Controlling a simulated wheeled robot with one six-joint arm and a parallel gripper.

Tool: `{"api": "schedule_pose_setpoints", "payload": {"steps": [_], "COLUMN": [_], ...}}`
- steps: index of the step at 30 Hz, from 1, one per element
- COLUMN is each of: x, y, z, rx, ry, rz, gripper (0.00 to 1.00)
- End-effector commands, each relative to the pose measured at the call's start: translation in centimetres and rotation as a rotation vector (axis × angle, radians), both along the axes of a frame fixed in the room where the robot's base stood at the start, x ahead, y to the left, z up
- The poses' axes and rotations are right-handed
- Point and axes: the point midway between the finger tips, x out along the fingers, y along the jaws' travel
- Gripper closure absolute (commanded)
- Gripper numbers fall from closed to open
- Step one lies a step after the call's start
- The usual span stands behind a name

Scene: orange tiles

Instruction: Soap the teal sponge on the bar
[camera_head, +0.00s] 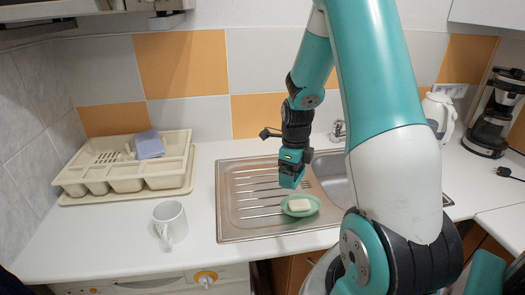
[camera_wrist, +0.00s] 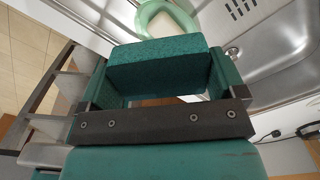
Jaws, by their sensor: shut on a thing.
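The teal sponge (camera_wrist: 157,62) is a flat block held between the two fingers of my gripper (camera_wrist: 160,80). In the head view my gripper (camera_head: 291,167) points down with the sponge (camera_head: 289,181) at its tip. A white soap bar (camera_head: 299,205) lies in a green oval dish (camera_head: 315,207) on the steel drainboard. The sponge is above the dish and slightly to the left of the bar, apparently clear of it.
The steel sink unit (camera_head: 229,216) has its basin to the right, partly behind my arm. A white mug (camera_head: 170,222) and a cream dish rack (camera_head: 125,178) with a bluish cloth (camera_head: 149,145) stand left. A kettle (camera_head: 438,115) and coffee maker (camera_head: 497,112) stand right.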

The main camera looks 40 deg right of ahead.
Motion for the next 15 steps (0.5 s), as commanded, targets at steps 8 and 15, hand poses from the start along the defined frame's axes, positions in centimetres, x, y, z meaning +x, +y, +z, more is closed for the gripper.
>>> {"api": "schedule_pose_setpoints", "payload": {"steps": [8,15], "x": [-2.5,-2.5], "y": [-1.7,-1.6], "z": [-1.9,-3.9], "rx": [0.0,-0.001], "ry": [-0.001,-0.001], "rz": [-0.137,-0.135], "gripper": [0.3,0.3]}}
